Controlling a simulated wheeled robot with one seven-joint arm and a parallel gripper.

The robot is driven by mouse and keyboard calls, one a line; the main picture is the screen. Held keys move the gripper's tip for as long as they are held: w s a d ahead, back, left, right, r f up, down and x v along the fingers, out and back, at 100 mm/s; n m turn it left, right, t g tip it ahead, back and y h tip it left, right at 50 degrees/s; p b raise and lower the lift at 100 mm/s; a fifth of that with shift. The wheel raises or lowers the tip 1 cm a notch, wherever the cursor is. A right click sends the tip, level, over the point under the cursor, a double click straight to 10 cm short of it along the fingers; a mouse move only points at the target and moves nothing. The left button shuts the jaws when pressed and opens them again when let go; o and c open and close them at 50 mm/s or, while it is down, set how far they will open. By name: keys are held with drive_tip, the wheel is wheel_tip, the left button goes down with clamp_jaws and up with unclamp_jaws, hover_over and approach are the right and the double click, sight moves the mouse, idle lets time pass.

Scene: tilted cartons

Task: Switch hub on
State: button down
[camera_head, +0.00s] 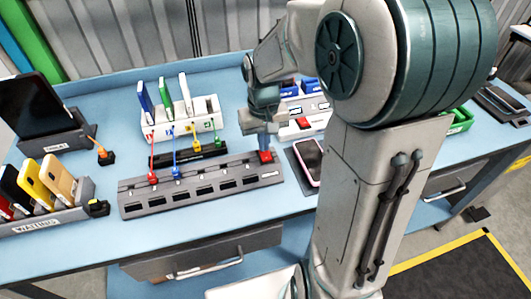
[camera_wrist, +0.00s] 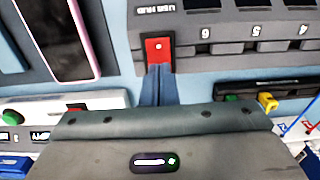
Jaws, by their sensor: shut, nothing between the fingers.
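The hub (camera_head: 200,185) is a long grey bar with a row of dark slots, lying on the blue desk. A red switch (camera_head: 265,156) sits at its right end. In the wrist view the hub (camera_wrist: 230,30) is labelled "USB HUB" with numbered ports, and the red switch (camera_wrist: 157,50) shows a small pale dot. My gripper (camera_head: 264,142) points down at the switch. In the wrist view its shut, empty fingertips (camera_wrist: 157,70) are at the switch's lower edge. I cannot tell whether they touch it, or whether the switch is on.
A phone (camera_head: 309,160) lies on a dark pad right of the hub. A "WAITING" tray (camera_head: 45,220) of phones stands left. A tablet stand (camera_head: 57,138) is behind it.

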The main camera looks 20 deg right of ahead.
drive_tip(key=shift+f, duration=0.25)
drive_tip(key=shift+r, duration=0.1)
drive_tip(key=shift+r+p, duration=2.7)
drive_tip(key=shift+r, duration=0.8)
drive_tip(key=s+r+t, duration=0.1)
drive_tip(key=s+r, duration=0.1)
drive_tip(key=s, duration=0.5)
drive_tip(key=s+r+t, duration=0.2)
drive_tip(key=s+r, duration=0.1)
drive_tip(key=s, duration=0.4)
drive_tip(key=shift+s+d+r, duration=0.15)
drive_tip(key=shift+s, duration=0.2)
